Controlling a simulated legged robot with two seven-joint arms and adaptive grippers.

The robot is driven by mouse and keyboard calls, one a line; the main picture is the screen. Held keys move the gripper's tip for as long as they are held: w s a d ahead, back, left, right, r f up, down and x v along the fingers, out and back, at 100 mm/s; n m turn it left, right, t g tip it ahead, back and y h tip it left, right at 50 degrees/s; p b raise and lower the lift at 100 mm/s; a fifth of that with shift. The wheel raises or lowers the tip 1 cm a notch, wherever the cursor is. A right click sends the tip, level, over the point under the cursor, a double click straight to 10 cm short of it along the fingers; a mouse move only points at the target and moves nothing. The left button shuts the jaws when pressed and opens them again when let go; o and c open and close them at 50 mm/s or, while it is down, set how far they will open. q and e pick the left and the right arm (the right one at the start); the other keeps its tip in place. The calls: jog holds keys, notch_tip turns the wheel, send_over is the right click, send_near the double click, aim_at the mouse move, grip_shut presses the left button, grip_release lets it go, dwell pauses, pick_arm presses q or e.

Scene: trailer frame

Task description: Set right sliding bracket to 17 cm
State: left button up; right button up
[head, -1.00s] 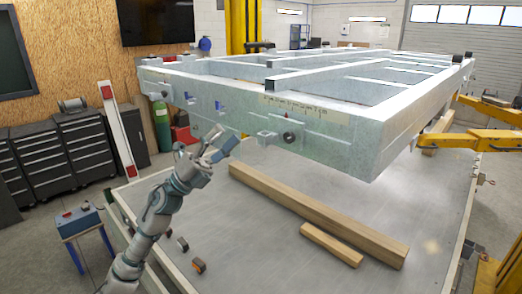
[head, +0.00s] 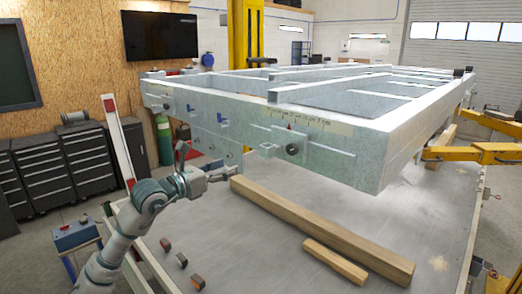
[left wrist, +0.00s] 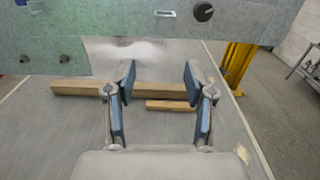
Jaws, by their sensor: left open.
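The right sliding bracket (head: 268,151) is a small metal piece on the front beam of the grey trailer frame (head: 340,160), with a dark round knob (head: 292,149) beside it. A printed scale (head: 325,123) runs above it, with a red pointer near the scale's left part; the numbers are too small to read. My left gripper (head: 220,174) is open and empty, below and left of the bracket, apart from it. In the left wrist view the open blue fingers (left wrist: 159,78) are below the bracket (left wrist: 165,14) and knob (left wrist: 203,11). My right gripper is out of view.
Two wooden beams, a long one (head: 320,232) and a short one (head: 335,262), lie on the platform below the frame. Small blocks (head: 182,260) lie at its left. Yellow lift arms (head: 475,153) stand at right. A red-and-white post (head: 118,140) leans at left.

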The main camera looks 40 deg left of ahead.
aim_at(263, 153)
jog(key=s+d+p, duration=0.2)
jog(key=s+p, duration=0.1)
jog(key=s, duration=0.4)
pick_arm(q)
jog(key=w+p, duration=0.1)
jog(key=w, duration=0.3)
jog(key=w+d+p, duration=0.1)
jog(key=w+p, duration=0.1)
jog(key=w, duration=0.3)
jog(key=w+d+p, duration=0.1)
jog(key=w+p, duration=0.1)
jog(key=w, duration=0.2)
jog(key=shift+w+d+r, duration=0.2)
jog(key=shift+w, duration=0.2)
jog(key=shift+w+f, duration=0.15)
jog(key=shift+w, duration=0.35)
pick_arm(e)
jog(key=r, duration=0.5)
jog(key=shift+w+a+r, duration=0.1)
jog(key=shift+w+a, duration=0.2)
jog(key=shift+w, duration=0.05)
pick_arm(q)
jog(key=shift+d, duration=0.1)
grip_shut()
jog(key=shift+d, duration=0.1)
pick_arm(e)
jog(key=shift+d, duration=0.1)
